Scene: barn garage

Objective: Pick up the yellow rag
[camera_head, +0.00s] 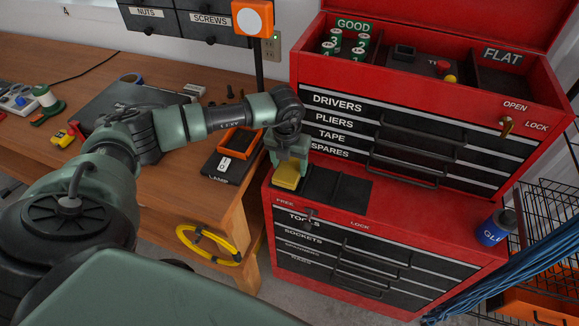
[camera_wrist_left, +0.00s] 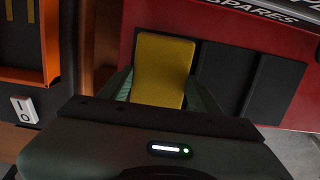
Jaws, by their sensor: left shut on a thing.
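The yellow rag (camera_head: 287,175) is a small folded block at the left end of the red lower cabinet's top, in the head view. My left gripper (camera_head: 288,158) points down over it and is shut on it. In the left wrist view the rag (camera_wrist_left: 163,62) sits between the two green fingers of my left gripper (camera_wrist_left: 160,90), reaching out past them. I cannot tell whether the rag still touches the cabinet top. My right gripper is not in view.
Dark recessed trays (camera_head: 340,188) lie right of the rag on the red cabinet (camera_head: 390,222). The red upper chest (camera_head: 420,95) stands behind. A wooden bench (camera_head: 182,188) is at left, with a yellow cable coil (camera_head: 208,246) below. A blue can (camera_head: 494,229) is at right.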

